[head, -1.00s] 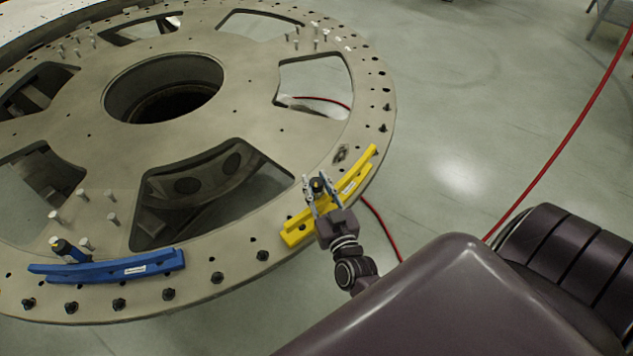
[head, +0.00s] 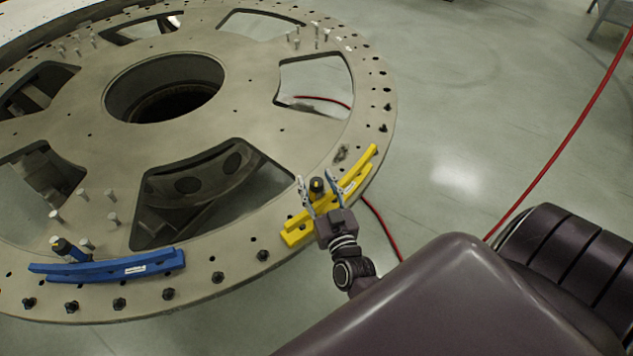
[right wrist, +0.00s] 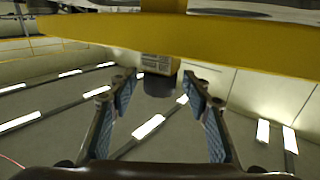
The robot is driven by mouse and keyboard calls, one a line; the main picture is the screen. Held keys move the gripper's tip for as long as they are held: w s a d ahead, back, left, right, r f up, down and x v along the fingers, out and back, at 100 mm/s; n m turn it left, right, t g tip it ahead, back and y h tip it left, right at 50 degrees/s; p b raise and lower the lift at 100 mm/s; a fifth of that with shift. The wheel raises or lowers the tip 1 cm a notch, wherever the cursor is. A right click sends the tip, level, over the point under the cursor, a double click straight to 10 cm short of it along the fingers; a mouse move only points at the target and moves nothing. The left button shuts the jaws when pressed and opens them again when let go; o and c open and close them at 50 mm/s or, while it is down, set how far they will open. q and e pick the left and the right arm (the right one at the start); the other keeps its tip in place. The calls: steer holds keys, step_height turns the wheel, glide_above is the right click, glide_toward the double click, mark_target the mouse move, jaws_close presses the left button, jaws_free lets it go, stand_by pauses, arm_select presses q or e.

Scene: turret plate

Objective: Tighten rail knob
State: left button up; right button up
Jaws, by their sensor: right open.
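The yellow rail (head: 357,174) lies along the near right rim of the turret plate (head: 235,225). Its knob (head: 317,185), dark with a yellow band, stands on the rail. My right gripper (head: 315,177) is open, with one finger on either side of the knob and gaps visible between. In the right wrist view the knob (right wrist: 157,84) shows between the spread blue-padded fingers, below the yellow rail (right wrist: 225,45). I cannot tell how tight the knob is. My left gripper is not in view.
A blue rail (head: 107,268) with its own dark knob (head: 64,248) sits on the plate's near left rim. Several upright pins and bolts stand on the plate. A red hose (head: 560,145) crosses the floor at right, which is otherwise largely open.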

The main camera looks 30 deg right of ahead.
steer(key=v, duration=1.2)
